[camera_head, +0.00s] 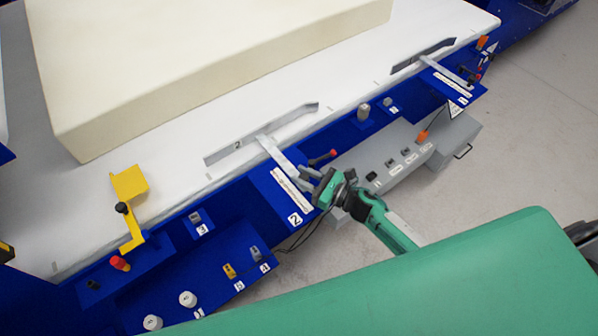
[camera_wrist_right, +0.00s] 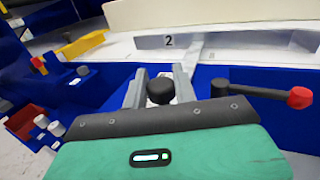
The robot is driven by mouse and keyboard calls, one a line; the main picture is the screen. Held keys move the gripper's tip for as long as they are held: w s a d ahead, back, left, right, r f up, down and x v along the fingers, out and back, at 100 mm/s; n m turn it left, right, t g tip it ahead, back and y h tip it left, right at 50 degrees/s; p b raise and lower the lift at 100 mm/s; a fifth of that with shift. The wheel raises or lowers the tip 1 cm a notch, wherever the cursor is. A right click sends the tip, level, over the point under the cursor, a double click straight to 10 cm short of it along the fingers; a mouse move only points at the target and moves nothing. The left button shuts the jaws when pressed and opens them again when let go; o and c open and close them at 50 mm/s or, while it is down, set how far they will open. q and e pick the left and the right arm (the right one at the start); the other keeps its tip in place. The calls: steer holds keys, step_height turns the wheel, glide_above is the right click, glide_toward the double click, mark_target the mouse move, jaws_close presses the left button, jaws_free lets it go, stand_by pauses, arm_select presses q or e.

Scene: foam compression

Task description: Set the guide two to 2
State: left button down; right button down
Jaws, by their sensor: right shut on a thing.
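Guide two is a grey metal rail marked 2 (camera_head: 262,135) on the white table, with an arm reaching over the blue edge beside a white scale. It also shows in the right wrist view (camera_wrist_right: 225,40). My right gripper (camera_head: 314,176) is at the front end of this arm, by the scale and the 2 label. In the right wrist view its fingers (camera_wrist_right: 160,82) are shut on a round black knob (camera_wrist_right: 160,92). A lever with a red tip (camera_head: 326,157) is just beyond the gripper, and it shows to the right in the wrist view (camera_wrist_right: 298,97). My left gripper is out of view.
A large cream foam block (camera_head: 200,60) lies on the white table behind the guide. A yellow bracket (camera_head: 130,190) stands at the left. A second grey guide (camera_head: 425,57) is at the far right. A grey control box (camera_head: 385,155) sits right of my gripper.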

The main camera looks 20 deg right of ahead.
steer(key=shift+s+d, duration=0.35)
steer(key=shift+s, duration=0.5)
steer(key=c, duration=1.1)
jaws_free()
steer(key=shift+c, duration=0.2)
steer(key=b+v, duration=0.4)
steer(key=v, duration=0.9)
steer(key=shift+s+d+b, duration=0.2)
steer(key=shift+d+b, duration=0.1)
steer(key=shift+b, duration=0.05)
